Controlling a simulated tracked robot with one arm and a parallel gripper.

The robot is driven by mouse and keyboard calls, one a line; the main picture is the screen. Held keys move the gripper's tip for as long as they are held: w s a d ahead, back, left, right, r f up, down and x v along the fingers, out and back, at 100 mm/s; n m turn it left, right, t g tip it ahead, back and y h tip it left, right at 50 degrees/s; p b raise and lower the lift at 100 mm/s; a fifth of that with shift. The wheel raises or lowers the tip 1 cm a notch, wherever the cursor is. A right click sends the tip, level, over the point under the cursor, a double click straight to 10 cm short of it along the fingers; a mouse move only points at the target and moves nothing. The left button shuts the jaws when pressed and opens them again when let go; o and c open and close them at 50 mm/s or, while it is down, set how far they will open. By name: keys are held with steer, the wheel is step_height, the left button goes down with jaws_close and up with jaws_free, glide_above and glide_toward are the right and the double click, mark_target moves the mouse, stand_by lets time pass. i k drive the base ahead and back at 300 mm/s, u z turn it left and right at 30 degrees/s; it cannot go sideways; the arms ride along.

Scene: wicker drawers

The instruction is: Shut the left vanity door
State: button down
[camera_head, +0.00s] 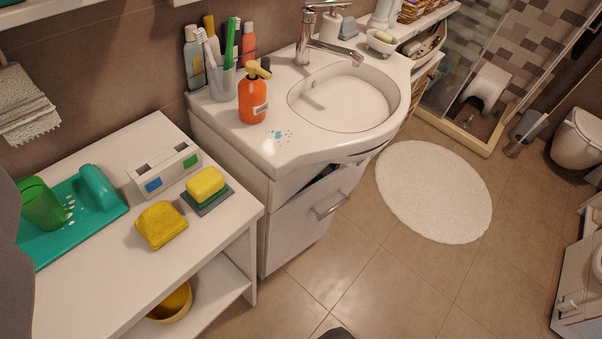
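The white vanity (229,158) stands in the middle, with a rounded basin top (313,149) over it. Its left door (292,225) is a pale panel with a metal bar handle (331,206) near its upper right. A dark gap shows between the door's top edge and the basin top, so the door appears to stand ajar; how far is hard to tell. The door's right edge and the front beyond it are partly hidden under the basin rim. My gripper's fingers do not show in this view.
A white shelf table (95,277) stands left of the vanity, holding sponges, a teal tray (97,228) and a white box. An orange soap bottle (252,99) stands on the basin top. Tiled floor (375,275) is clear before the vanity, with a round white rug (434,190) at right.

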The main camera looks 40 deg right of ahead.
mark_target(307, 216)
steer(key=u, duration=0.65)
steer(key=k, duration=0.9)
steer(key=z, duration=0.95)
steer(key=i, duration=1)
steer(key=u, duration=0.05)
